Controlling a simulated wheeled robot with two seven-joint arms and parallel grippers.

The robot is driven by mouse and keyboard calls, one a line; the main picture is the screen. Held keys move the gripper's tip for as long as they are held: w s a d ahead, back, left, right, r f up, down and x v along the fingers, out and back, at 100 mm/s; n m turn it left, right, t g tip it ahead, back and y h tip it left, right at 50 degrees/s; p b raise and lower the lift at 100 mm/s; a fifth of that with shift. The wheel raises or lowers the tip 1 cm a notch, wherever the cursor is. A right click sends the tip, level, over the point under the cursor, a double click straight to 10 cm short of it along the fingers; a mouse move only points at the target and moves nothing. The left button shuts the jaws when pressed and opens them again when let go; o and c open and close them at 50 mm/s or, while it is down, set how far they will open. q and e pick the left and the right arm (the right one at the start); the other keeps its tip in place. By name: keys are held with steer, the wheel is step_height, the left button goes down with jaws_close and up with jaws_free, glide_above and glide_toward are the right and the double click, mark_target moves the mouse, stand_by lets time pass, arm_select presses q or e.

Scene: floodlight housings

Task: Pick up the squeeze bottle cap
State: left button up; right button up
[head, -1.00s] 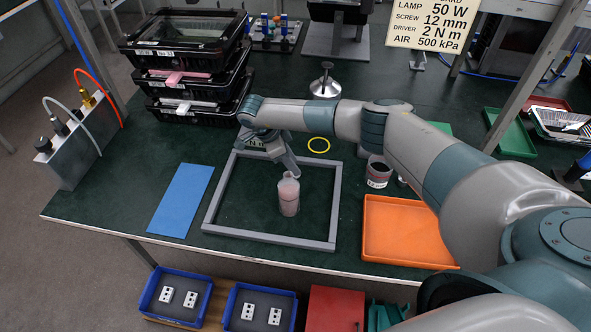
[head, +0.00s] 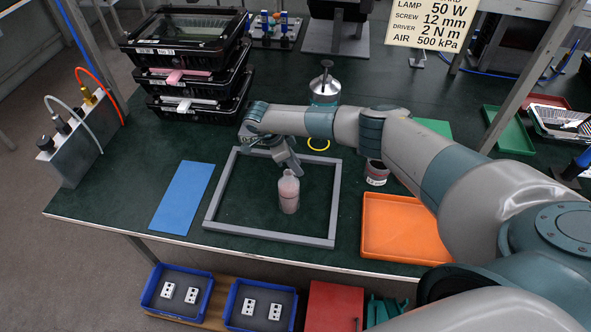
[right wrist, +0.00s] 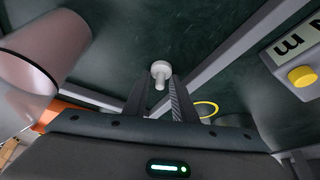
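The white squeeze bottle cap (right wrist: 160,70) shows in the right wrist view, with a round flange and a narrow stem. It lies just ahead of and between the fingertips of my right gripper (right wrist: 160,92); a gap shows on both sides of the stem. My right gripper (head: 291,166) is open, low over the grey frame's inside, by the top of the translucent pinkish bottle (head: 288,193). The bottle stands upright and also fills the upper left of the right wrist view (right wrist: 45,48). The cap is hidden in the head view. My left gripper is out of view.
A grey square frame (head: 212,205) surrounds the bottle. A blue mat (head: 182,198) lies left and an orange tray (head: 400,228) right. A dark cup (head: 377,173) and a yellow ring (head: 318,144) are nearby. Stacked black bins (head: 190,80) stand behind.

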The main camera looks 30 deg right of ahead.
steer(key=shift+r, duration=0.2)
jaws_close()
steer(key=shift+r+b, duration=0.4)
steer(key=shift+r, duration=0.2)
step_height(320, 180, up, 2)
steer(key=shift+r+b, duration=0.2)
steer(key=shift+b, duration=0.45)
steer(key=s+r+b, duration=0.3)
steer(key=s+r, duration=0.4)
steer(key=s, duration=0.4)
steer(key=shift+s+d, duration=0.35)
